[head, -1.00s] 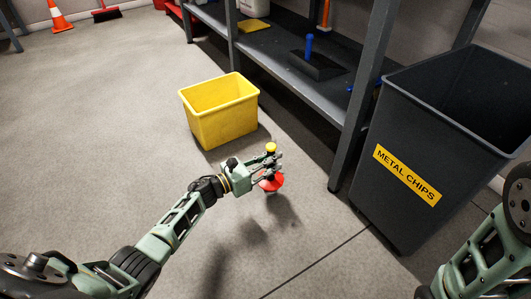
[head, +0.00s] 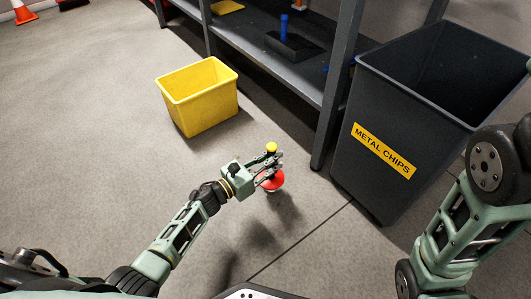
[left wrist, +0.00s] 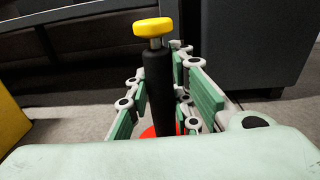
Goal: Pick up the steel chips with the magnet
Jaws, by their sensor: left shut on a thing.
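My left gripper (head: 267,170) is shut on the handle of the magnet, which has a yellow knob (head: 271,148) on top and a red disc base (head: 272,181). It holds the magnet upright above the floor, with a shadow below. In the left wrist view the black handle (left wrist: 158,95) stands between the fingers and the red base is mostly hidden. I cannot make out steel chips on the floor or on the magnet. A dark bin (head: 365,185) labelled METAL CHIPS stands to the right. My right gripper is out of view; only its arm shows.
A yellow box (head: 205,115) stands on the floor beyond the magnet. A grey metal shelf (head: 315,85) runs behind, with a blue-handled tool (head: 284,26) on it. A traffic cone (head: 23,12) is far left. The floor at left is clear.

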